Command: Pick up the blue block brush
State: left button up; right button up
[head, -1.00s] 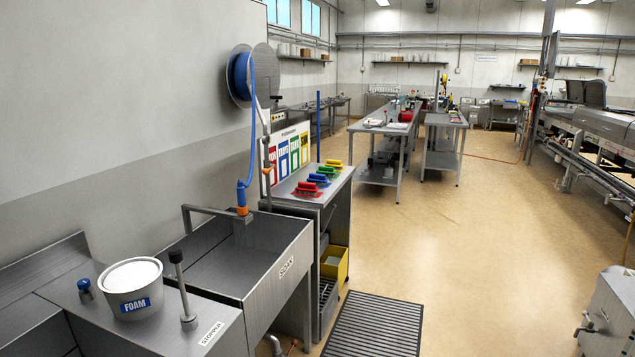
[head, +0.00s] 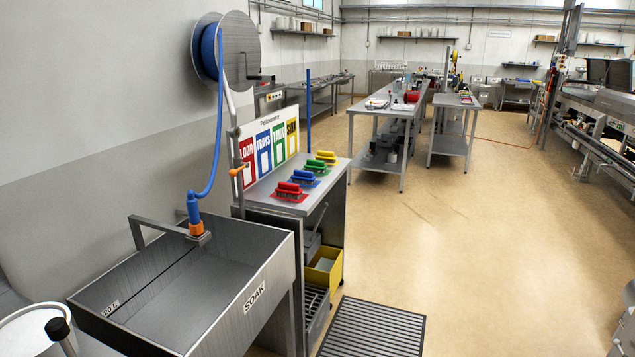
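The blue block brush (head: 303,178) lies on the steel top of the brush cabinet (head: 257,197), in a row of coloured brushes. The red brush (head: 289,190) is on its nearer side, and the green brush (head: 315,165) and yellow brush (head: 326,157) are on its farther side. A coloured sign board with several panels stands behind the row, along the wall side. Neither of my grippers shows in the head view.
The soak sink (head: 258,296) stands on the near side of the cabinet, with a blue hose (head: 217,120) hanging over it. A yellow bin (head: 325,267) sits low in the cabinet. A dark floor grate (head: 372,328) lies to the right. The floor beyond is open.

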aim_at(307, 177)
jog(key=i+l, duration=0.25)
jog(key=i, duration=0.25)
jog(key=i+l, duration=0.2)
jog(key=i, duration=0.3)
jog(key=i+l, duration=0.25)
jog(key=i, duration=0.25)
jog(key=i+l, duration=0.2)
jog(key=i, duration=0.25)
